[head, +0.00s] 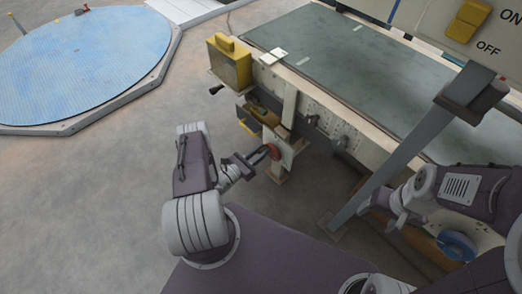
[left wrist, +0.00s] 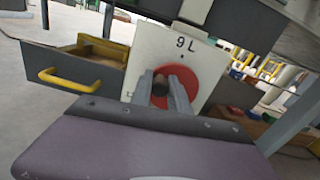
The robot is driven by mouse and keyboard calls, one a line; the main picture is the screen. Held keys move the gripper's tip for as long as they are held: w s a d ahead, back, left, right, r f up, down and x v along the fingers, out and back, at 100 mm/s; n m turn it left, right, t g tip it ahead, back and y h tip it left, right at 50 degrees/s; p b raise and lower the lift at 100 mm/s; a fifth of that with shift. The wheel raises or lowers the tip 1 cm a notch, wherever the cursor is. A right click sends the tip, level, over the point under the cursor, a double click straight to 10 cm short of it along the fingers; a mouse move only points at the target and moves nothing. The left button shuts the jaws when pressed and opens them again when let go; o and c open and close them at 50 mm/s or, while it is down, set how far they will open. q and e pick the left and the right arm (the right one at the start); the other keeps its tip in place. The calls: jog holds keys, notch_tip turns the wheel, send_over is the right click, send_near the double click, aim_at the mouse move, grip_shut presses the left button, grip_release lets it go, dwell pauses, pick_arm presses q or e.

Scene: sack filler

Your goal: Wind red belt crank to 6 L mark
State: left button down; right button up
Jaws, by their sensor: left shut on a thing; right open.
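The red crank disc (head: 275,152) sits on a pale plate on the conveyor's near side. In the left wrist view the red disc (left wrist: 194,77) shows behind my fingers, and the white plate (left wrist: 150,52) reads "9 L" above it. A mark at the plate's lower left is mostly hidden. My left gripper (head: 262,156) is shut on the crank's dark knob (left wrist: 161,84), in front of the disc. The belt's pointer cannot be made out. My right gripper (head: 398,220) is low at the right, apparently open and empty, its fingers hard to make out.
A grey drawer with a yellow handle (left wrist: 68,82) stands open left of the plate. A yellow box (head: 229,65) is on the conveyor's corner above. The green belt (head: 345,60) runs to the right. A slanted grey post (head: 390,165) stands near my right arm.

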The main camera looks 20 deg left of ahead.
pick_arm(q)
jog(key=c, duration=1)
grip_release()
jog(key=shift+w+r, duration=0.15)
jog(key=shift+w, duration=0.05)
jog(key=shift+s, duration=0.1)
jog(key=shift+s, duration=0.45)
jog(key=p+v, duration=0.1)
jog(key=v, duration=0.6)
jog(key=shift+s+a+f, duration=0.2)
jog(key=shift+s, duration=0.1)
